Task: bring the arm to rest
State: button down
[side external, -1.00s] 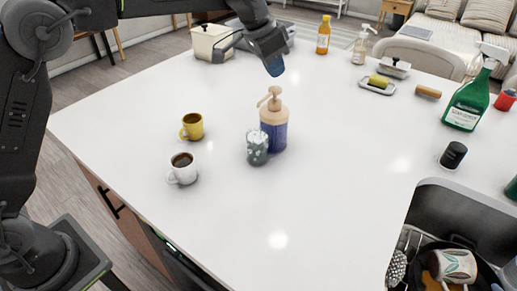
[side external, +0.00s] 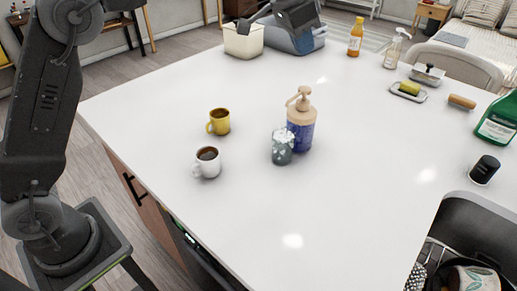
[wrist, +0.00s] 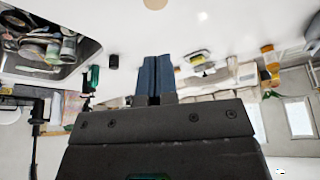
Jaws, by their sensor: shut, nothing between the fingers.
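My gripper shows in the wrist view (wrist: 157,75), where its two blue fingers lie side by side, closed with nothing between them. In the side view the dark wrist end of my arm is at the top edge, over the far side of the white counter (side external: 360,190). The fingertips cannot be made out there. My gripper is apart from the pump bottle (side external: 301,122) and the mugs, which stand nearer the camera.
A grey-green patterned cup (side external: 283,150) stands beside the pump bottle. A yellow mug (side external: 219,122) and a white mug of dark liquid (side external: 207,163) are left of it. A cream container (side external: 243,40) and blue-grey bin (side external: 308,40) stand at the back. The sink (side external: 490,225) is lower right.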

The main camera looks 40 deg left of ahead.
jog(key=s+a+r+n+t+y, duration=0.15)
jog(key=s+a, duration=0.25)
jog(key=s, duration=0.6)
jog(key=s+a+n, duration=0.2)
jog(key=s+a, duration=0.1)
jog(key=s, duration=0.6)
jog(key=s+a+f+n, duration=0.1)
jog(key=s+f, duration=0.3)
jog(key=s, duration=0.3)
jog(key=s+a+f+n, duration=0.1)
jog(key=s+a+f, duration=0.1)
jog(key=s+f, duration=0.3)
jog(key=s, duration=0.3)
jog(key=shift+s+a+y, duration=0.15)
jog(key=shift+a+y, duration=0.05)
jog(key=shift+y, duration=0.15)
